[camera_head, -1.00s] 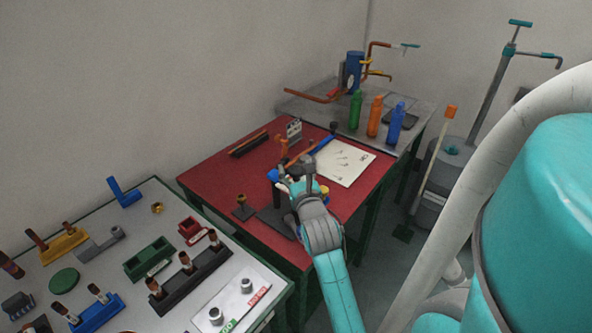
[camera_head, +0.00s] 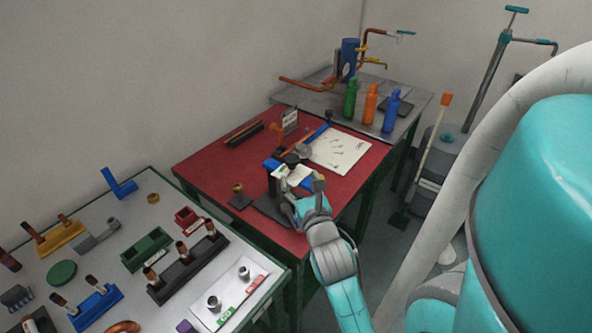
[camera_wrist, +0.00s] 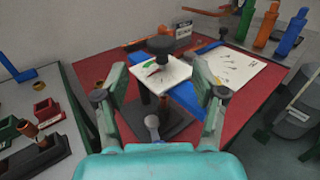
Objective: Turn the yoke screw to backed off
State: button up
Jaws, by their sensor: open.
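A dark fixture (camera_wrist: 178,121) with an upright post stands on the red table. A white dial plate (camera_wrist: 174,71) with red and green marks is at its top, and a black round knob (camera_wrist: 160,45) stands above the plate. I cannot tell for sure that this knob is the yoke screw. A small grey ball end (camera_wrist: 152,122) shows low on the near side. My gripper (camera_wrist: 158,78) is open, its two green fingers on either side of the post and plate, with no clear contact. In the head view my gripper (camera_head: 303,190) partly hides the fixture.
The red table (camera_head: 215,160) also bears a white sheet (camera_head: 345,150) and a blue bar beyond the fixture. Green (camera_head: 350,98), orange (camera_head: 370,103) and blue bottles (camera_head: 391,111) stand on the grey table behind. A parts bench (camera_head: 110,255) with coloured holders is at the left.

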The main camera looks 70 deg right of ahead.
jog(key=shift+v, duration=1.35)
